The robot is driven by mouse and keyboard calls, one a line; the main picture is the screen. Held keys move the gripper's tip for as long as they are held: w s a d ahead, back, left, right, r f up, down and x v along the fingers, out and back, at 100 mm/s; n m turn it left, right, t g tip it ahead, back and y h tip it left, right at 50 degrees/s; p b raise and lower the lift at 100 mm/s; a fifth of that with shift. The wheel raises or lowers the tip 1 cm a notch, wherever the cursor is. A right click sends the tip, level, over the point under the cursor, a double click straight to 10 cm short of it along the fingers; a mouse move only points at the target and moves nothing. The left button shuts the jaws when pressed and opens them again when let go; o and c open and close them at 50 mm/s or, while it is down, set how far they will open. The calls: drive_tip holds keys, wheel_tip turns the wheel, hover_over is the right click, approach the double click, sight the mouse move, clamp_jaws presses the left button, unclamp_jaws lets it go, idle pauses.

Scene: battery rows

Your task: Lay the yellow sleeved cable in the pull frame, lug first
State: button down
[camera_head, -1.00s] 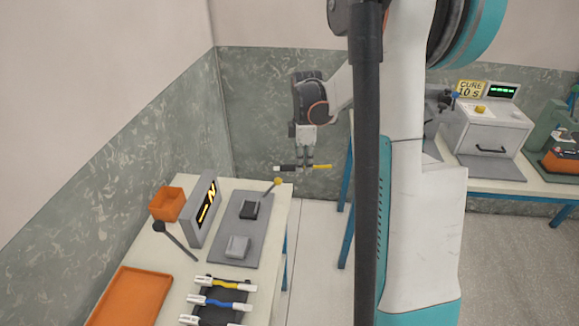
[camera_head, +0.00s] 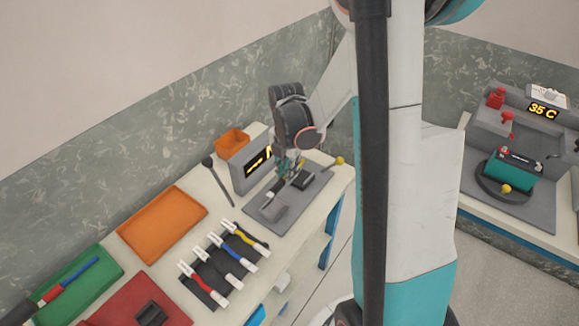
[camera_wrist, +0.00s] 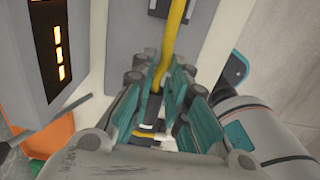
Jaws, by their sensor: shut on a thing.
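My gripper (camera_head: 286,167) is over the grey pull frame (camera_head: 262,210) on the left bench, between its lit display (camera_head: 259,163) and its dark block (camera_head: 302,179). In the wrist view, its teal fingers (camera_wrist: 155,105) are shut on the yellow sleeved cable (camera_wrist: 174,45). The yellow length runs away from the fingers, towards a dark block (camera_wrist: 160,8) at the top. A dark part and a pale end show between and below the fingers. The lug cannot be told clearly. The paler block (camera_head: 273,208) of the frame is bare. Whether the cable touches the frame cannot be told.
A rack of red, blue and yellow cables (camera_head: 240,234) lies in front of the frame. An orange bin (camera_head: 231,143), a black-knobbed lever (camera_head: 217,180) and an orange tray (camera_head: 162,225) are to its left. A yellow knob (camera_head: 340,160) is close by on the right.

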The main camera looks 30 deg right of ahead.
idle(0.3)
drive_tip(key=shift+f+b, duration=3.05)
drive_tip(key=shift+f, duration=0.3)
drive_tip(key=c, duration=1.5)
unclamp_jaws()
wheel_tip(320, 180, up, 12)
drive_tip(key=shift+r, duration=0.1)
